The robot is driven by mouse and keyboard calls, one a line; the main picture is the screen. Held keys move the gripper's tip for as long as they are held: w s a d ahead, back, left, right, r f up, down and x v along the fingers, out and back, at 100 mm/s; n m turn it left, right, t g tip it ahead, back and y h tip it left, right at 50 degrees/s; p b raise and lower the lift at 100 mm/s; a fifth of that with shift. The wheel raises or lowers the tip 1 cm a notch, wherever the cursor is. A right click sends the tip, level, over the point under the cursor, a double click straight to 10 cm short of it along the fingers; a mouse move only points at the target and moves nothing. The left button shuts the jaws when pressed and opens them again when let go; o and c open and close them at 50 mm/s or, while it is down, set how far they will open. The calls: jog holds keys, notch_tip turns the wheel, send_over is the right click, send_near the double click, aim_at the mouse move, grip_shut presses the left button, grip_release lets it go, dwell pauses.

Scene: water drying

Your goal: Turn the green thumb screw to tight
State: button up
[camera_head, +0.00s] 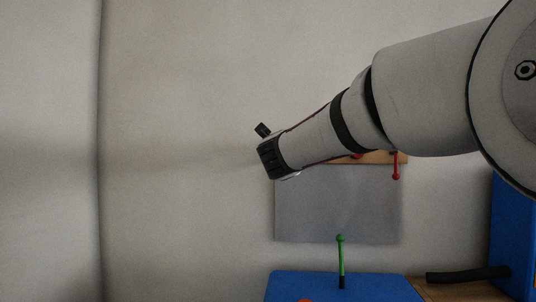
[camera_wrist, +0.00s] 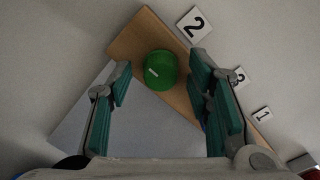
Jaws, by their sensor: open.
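The green thumb screw (camera_wrist: 160,69) shows in the wrist view as a round green knob with a short white mark on its face. It is mounted on a wooden board (camera_wrist: 137,42). My gripper (camera_wrist: 160,80) is open, with one teal-padded finger on each side of the knob in the picture and visible gaps between. I cannot tell how far the fingertips are in front of the knob. In the head view, the green knob and my gripper's fingers are hidden; my arm covers most of the wooden board (camera_head: 385,157).
Number plates 2 (camera_wrist: 194,25), 3 (camera_wrist: 237,77) and 1 (camera_wrist: 263,114) are on the wall. A grey panel (camera_head: 335,205) hangs below the board. A red lever (camera_head: 396,167), a green lever (camera_head: 341,260) and a blue box (camera_head: 345,287) are near. The wall at left is clear.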

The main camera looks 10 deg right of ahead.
jog(key=v, duration=1.1)
jog(key=shift+s, duration=0.35)
jog(key=shift+a, duration=0.2)
